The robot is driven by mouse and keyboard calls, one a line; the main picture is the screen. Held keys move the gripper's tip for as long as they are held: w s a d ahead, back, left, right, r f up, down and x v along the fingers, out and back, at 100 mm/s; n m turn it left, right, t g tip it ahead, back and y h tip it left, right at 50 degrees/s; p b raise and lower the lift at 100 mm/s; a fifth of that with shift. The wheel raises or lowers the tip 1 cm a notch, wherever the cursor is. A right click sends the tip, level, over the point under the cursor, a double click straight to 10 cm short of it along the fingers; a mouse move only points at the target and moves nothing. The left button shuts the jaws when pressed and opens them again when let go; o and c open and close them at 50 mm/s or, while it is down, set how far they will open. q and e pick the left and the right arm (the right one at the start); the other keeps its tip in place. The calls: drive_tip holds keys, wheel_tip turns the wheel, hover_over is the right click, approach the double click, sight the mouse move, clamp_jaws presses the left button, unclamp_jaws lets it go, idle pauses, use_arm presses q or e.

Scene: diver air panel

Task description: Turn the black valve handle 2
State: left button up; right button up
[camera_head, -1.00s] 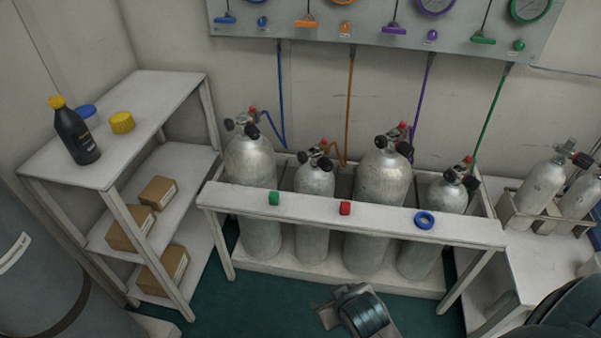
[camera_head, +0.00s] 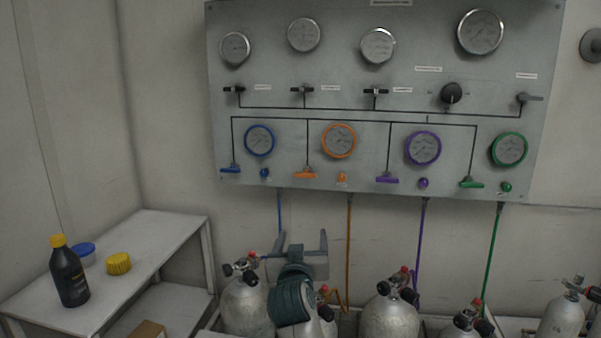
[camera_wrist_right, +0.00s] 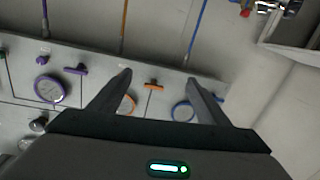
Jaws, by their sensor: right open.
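The grey wall panel (camera_head: 290,70) carries a row of small black valve handles. The first (camera_head: 234,89) is at the left, the second (camera_head: 303,90) and third (camera_head: 375,92) follow to the right. Their labels are too small to read, so I take the second as handle 2. My right gripper (camera_head: 300,245) is open and empty below the panel's lower edge, in front of the wall and well below these handles. In the right wrist view the open fingers (camera_wrist_right: 160,77) appear against the panel, around an orange handle (camera_wrist_right: 153,86). My left gripper is not in view.
A round black knob (camera_head: 451,93) and coloured T-handles, such as the orange one (camera_head: 305,175), are on the panel. Coloured hoses hang below it to gas cylinders (camera_head: 389,318). A shelf with a black bottle (camera_head: 69,277) stands left.

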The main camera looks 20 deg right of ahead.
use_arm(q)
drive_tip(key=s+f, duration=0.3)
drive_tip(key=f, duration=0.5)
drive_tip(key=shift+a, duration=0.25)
use_arm(e)
drive_tip(key=w+a+r+m+t+h, duration=0.1)
drive_tip(key=w+r+h, duration=0.1)
drive_tip(key=r, duration=1.1)
drive_tip(key=w+a+r+m+t+h, duration=0.1)
drive_tip(key=w+r+t+h, duration=0.1)
drive_tip(key=r, duration=1.1)
drive_tip(key=shift+r+t, duration=0.3)
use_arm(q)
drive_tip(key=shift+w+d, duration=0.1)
use_arm(e)
drive_tip(key=shift+w+r, duration=0.1)
